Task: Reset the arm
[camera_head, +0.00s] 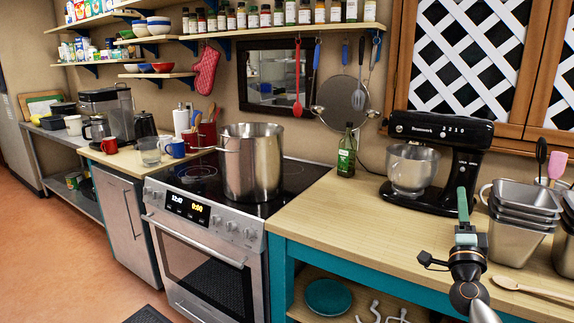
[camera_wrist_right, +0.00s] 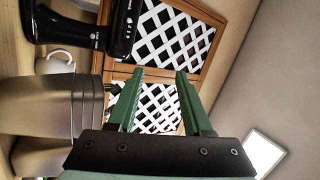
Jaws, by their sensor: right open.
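My right gripper (camera_head: 463,205) comes in at the lower right of the head view, its green fingers pointing up above the wooden counter (camera_head: 390,232). In the wrist view my right gripper (camera_wrist_right: 158,82) has its two green fingers apart, with nothing between them. Behind the fingers is the lattice cabinet door (camera_wrist_right: 150,98). My left gripper is in neither view.
A black stand mixer (camera_head: 440,150) and stacked metal containers (camera_head: 520,222) stand close to my right gripper. A green bottle (camera_head: 346,155) stands farther left. A large pot (camera_head: 252,170) sits on the stove (camera_head: 205,225). A wooden spoon (camera_head: 530,290) lies at the right.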

